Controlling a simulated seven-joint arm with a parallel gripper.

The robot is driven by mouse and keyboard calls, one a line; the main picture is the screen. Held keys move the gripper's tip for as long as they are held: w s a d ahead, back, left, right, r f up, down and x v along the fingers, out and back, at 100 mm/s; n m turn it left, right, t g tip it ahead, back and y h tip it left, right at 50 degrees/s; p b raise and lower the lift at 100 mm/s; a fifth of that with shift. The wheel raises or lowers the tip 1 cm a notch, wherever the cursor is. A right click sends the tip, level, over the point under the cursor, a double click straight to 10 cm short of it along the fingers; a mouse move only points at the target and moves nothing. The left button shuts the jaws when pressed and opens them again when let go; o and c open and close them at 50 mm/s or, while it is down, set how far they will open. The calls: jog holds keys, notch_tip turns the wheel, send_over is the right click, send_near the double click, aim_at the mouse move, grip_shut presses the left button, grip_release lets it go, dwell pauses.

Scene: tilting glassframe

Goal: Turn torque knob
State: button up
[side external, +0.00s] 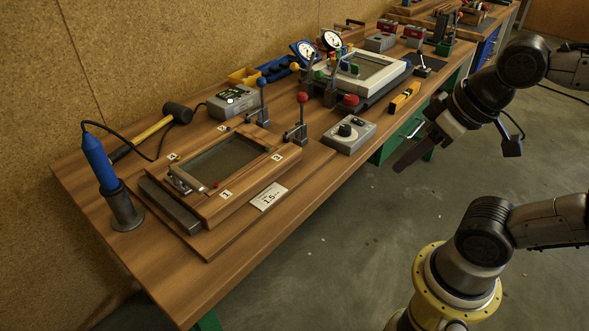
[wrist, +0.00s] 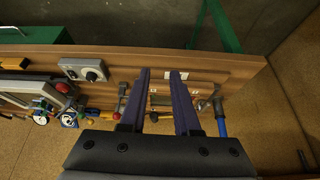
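The torque knob (side external: 345,130) is a round black dial on a grey box (side external: 362,141) near the front edge of the bench. In the wrist view the knob (wrist: 91,76) shows left of my fingers, on its grey box (wrist: 72,66). My gripper (side external: 402,163) hangs in the air to the right of the box, out past the bench's front edge in the side external view. In the wrist view my gripper (wrist: 159,72) has its two dark fingers spread apart with nothing held between them. My gripper is not touching the knob.
A wooden glass frame with clamps (side external: 215,207) lies left of the knob box. A red-ball lever (side external: 302,98) stands beside it. A yellow level (side external: 405,97) lies right of the box. A blue-handled tool (side external: 98,160) stands in a holder. Open floor lies before the bench.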

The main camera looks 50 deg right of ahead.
jog(key=o, duration=0.5)
jog(key=shift+m, duration=0.4)
jog(key=w+r, duration=0.1)
jog(key=r, duration=0.2)
jog(key=w+r, duration=0.1)
jog(key=shift+w+d+r, duration=0.15)
jog(key=shift+w+r, duration=0.1)
jog(key=shift+w, duration=0.1)
jog(key=shift+c, duration=0.2)
jog(key=shift+o, duration=0.8)
jog(key=w+d+r+m, duration=0.1)
jog(key=w+r, duration=0.2)
jog(key=w, duration=0.1)
jog(key=shift+w+d+r+g, duration=0.3)
jog(key=shift+w, duration=0.05)
jog(key=m+g, duration=0.5)
jog(key=m, duration=0.2)
send_over(345, 127)
notch_tip(345, 127, down, 12)
jog(key=r, duration=0.1)
notch_tip(345, 127, down, 14)
jog(key=shift+r, duration=0.1)
grip_shut()
